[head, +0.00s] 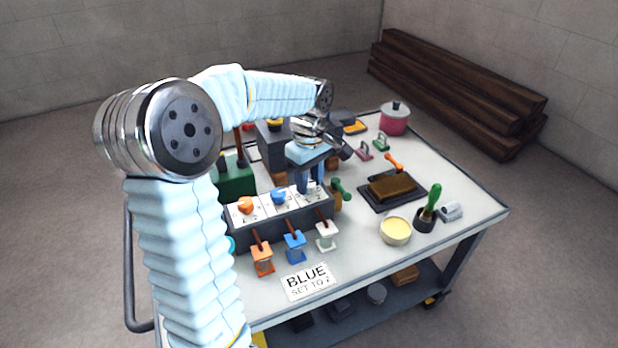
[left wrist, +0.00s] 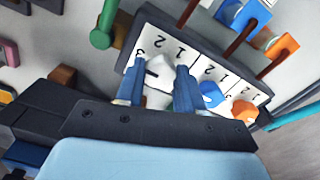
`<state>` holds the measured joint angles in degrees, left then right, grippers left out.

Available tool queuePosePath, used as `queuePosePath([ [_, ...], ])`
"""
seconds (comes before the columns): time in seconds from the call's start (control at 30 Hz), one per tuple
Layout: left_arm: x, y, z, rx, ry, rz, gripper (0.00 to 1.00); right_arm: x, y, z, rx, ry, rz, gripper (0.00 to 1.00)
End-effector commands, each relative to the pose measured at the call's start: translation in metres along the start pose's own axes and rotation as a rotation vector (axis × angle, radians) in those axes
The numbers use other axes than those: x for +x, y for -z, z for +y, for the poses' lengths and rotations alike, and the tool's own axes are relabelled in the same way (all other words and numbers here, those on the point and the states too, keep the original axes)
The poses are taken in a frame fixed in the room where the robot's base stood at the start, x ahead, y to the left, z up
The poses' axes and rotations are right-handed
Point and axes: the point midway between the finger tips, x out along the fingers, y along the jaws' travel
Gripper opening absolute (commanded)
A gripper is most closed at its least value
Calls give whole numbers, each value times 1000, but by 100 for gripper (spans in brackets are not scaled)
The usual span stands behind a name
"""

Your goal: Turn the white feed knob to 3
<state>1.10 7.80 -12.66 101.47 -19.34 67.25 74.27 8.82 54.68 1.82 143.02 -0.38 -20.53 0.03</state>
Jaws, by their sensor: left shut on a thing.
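The white feed knob (left wrist: 158,78) sits on the knob panel, on the dial plate at the end of the row beyond the blue and orange knobs. My left gripper (left wrist: 158,88) is shut on it, with a blue finger on each side. The numbers 1, 2 and 3 show on the plate around the knob. A dark pointer mark on the knob is partly visible; I cannot tell exactly which number it points to. My right gripper is not in view.
The blue knob (head: 279,196) and orange knob (head: 246,205) stand close beside my gripper. Orange, blue and white levers (head: 326,236) stick out in front. A sign (head: 308,281) reads BLUE SET TO, with an unclear number. A green-handled part (head: 340,189) stands to the right.

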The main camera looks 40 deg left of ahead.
Motion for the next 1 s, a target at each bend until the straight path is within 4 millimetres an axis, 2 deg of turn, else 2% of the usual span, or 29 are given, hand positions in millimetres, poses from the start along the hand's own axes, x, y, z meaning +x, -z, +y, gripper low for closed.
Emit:
queuePosePath([
  [0.43,0,0,0,-12,-1,0,7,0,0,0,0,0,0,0],
  [0.47,0,0,0,-12,-1,0,39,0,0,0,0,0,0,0],
  [0.6,0,0,0,-11,-1,0,60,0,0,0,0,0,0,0],
  [0.63,0,0,0,-11,-1,0,63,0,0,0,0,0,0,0],
  [0.87,0,0,0,-11,0,0,63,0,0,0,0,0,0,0],
  [1.0,-8,0,1,-10,-3,1,63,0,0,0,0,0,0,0],
])
